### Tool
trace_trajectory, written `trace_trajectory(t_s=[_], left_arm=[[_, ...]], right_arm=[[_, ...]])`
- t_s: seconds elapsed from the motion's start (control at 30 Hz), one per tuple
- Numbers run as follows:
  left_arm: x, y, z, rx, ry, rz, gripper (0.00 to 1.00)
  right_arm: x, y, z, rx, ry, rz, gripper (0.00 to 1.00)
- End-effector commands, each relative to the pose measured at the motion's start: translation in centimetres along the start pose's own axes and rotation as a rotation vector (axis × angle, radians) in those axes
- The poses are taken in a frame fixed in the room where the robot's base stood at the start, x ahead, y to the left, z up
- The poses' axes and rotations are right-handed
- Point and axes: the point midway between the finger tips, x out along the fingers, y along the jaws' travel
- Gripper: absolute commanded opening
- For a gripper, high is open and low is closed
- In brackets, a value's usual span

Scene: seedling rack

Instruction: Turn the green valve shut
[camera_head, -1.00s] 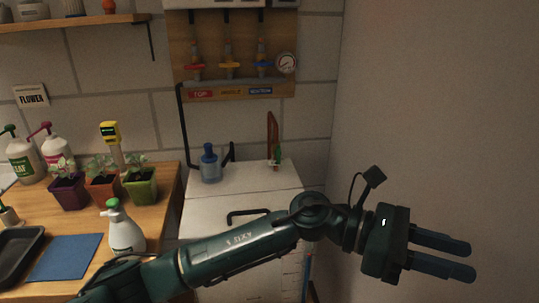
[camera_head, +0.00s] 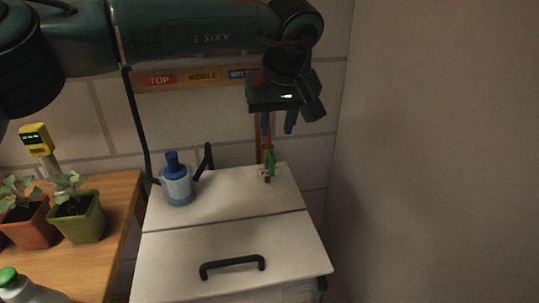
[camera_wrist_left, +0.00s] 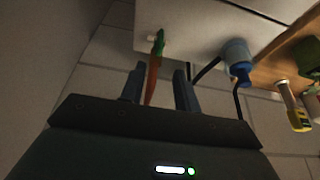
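The green valve (camera_head: 271,162) is a small green handle on an orange-brown pipe (camera_head: 267,144) that rises from the back right of a white cabinet top. The handle looks roughly in line with the pipe. In the left wrist view the green valve (camera_wrist_left: 159,42) lies beyond the fingertips, and the pipe (camera_wrist_left: 152,85) shows between the two fingers. My left gripper (camera_head: 277,126) is open and points down above the valve, apart from it. The left gripper (camera_wrist_left: 157,72) holds nothing. The pipe's upper part is hidden behind the left gripper. My right gripper is not in view.
A blue-capped bottle (camera_head: 178,186) stands left on the white cabinet (camera_head: 240,215), beside a black bracket. A wooden table (camera_head: 122,195) with potted seedlings (camera_head: 77,216) is at the left. A bare wall (camera_head: 440,150) closes the right side.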

Motion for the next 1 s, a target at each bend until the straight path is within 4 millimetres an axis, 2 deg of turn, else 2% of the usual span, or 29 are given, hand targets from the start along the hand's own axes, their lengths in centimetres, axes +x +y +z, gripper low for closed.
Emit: trace_trajectory(t_s=[0.3, 0.5, 0.7, 1.0], left_arm=[[6.7, 0.1, 0.2, -0.001, -0.005, 0.000, 0.32], [10.0, 0.1, 0.2, -0.003, -0.005, 0.002, 0.32], [11.5, 0.1, 0.2, -0.002, -0.003, 0.003, 0.32], [11.7, 0.1, 0.2, -0.002, -0.003, 0.004, 0.32]], right_arm=[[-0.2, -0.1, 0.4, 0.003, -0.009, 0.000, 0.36], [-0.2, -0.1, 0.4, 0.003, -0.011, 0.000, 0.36], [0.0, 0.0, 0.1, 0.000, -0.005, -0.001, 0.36], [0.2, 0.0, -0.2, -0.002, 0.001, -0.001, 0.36]])
